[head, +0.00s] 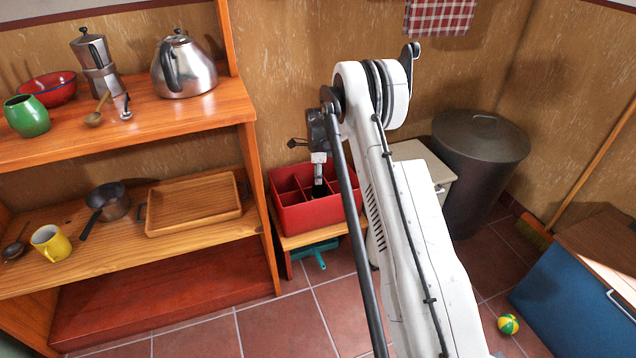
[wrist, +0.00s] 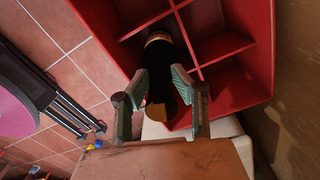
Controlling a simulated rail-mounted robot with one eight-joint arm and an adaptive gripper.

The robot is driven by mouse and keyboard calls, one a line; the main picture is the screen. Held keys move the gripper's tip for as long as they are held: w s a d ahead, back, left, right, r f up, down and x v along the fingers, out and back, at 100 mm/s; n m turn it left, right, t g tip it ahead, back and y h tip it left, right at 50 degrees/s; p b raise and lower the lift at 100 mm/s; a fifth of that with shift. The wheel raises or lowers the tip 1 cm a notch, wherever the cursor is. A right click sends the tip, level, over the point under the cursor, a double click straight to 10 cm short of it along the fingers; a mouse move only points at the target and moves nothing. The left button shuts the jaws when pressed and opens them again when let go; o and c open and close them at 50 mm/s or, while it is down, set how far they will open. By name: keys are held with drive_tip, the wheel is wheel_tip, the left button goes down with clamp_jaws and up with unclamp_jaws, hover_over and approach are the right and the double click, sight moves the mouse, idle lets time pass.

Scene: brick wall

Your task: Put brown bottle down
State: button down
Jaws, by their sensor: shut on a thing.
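The dark brown bottle (wrist: 166,66) with a tan band is between the fingers of my gripper (wrist: 160,82) in the wrist view. My gripper is shut on it. In the head view my gripper (head: 318,166) points down over the red divided crate (head: 308,219), and the dark bottle (head: 319,191) shows below it, among the compartments. The crate (wrist: 262,62) surrounds the bottle in the wrist view. I cannot tell whether the bottle touches the compartment floor. My arm hides the crate's right end in the head view.
The crate stands on a low wooden stool (head: 296,241) beside the shelf (head: 190,122), which holds a kettle (head: 184,66) and other kitchenware. A pale cabinet (head: 412,152) and a dark bin (head: 481,150) stand to the right. Other visible compartments look empty.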

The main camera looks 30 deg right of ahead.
drive_tip(key=shift+f, duration=0.9)
drive_tip(key=shift+f+b, duration=0.2)
drive_tip(key=shift+b, duration=0.1)
drive_tip(key=c, duration=1.4)
unclamp_jaws()
drive_tip(key=shift+c, duration=0.2)
